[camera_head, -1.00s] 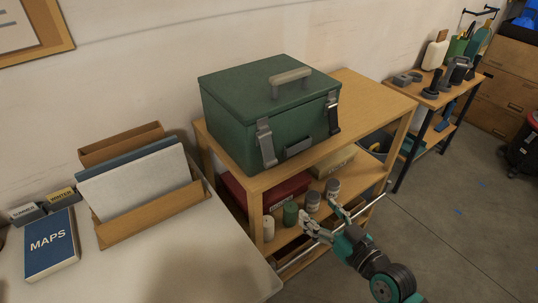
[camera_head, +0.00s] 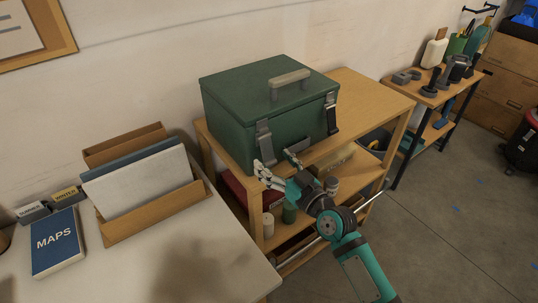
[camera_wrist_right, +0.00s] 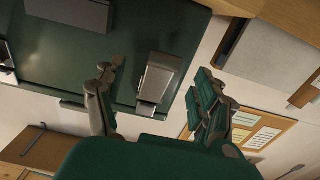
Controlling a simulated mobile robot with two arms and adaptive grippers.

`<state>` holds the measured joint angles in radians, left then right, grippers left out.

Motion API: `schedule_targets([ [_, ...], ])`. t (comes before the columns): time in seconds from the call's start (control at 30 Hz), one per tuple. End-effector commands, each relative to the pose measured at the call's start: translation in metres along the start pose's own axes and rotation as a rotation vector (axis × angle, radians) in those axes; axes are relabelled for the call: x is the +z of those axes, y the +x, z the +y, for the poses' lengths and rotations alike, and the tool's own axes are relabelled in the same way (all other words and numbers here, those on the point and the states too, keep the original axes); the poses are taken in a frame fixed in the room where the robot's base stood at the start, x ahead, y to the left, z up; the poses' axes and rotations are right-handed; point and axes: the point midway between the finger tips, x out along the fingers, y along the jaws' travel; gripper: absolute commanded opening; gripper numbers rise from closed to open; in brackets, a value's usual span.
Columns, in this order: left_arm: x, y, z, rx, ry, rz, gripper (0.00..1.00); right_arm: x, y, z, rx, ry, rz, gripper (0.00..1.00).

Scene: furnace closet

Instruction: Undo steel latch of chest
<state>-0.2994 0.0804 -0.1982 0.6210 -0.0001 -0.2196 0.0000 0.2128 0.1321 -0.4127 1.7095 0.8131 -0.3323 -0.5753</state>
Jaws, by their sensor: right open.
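The green chest (camera_head: 238,116) stands closed on a wooden shelf unit, with a grey handle (camera_head: 289,79) on its lid. The steel latch (camera_head: 264,141) is on the left of its front face and looks closed; a dark latch (camera_head: 332,115) is on the right. My right gripper (camera_head: 275,162) is open and empty, just in front of the lower front of the chest near the steel latch. In the right wrist view, the steel latch (camera_wrist_right: 158,78) shows between the two spread fingers of my right gripper (camera_wrist_right: 162,70), with no clear contact. My left gripper is out of view.
The shelf unit (camera_head: 352,88) has cans and boxes on its lower shelf, below my right arm. At left, a pale table (camera_head: 190,262) holds a wooden file holder (camera_head: 150,219) and a MAPS book (camera_head: 57,243). The shelf top right of the chest is clear.

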Motion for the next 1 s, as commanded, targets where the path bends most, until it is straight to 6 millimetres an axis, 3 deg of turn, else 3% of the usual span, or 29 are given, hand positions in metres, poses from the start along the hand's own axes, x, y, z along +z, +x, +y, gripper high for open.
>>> schedule_targets([
  [0.2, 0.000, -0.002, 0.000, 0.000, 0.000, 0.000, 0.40, 0.000, 0.024, 0.000, -0.001, 0.001, -0.001, 0.70],
  [0.57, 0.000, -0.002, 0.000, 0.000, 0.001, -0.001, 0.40, 0.001, 0.028, 0.000, 0.000, 0.001, -0.001, 0.69],
  [1.0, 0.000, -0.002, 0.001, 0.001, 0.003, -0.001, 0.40, 0.001, 0.027, 0.001, 0.001, 0.001, -0.001, 0.12],
])
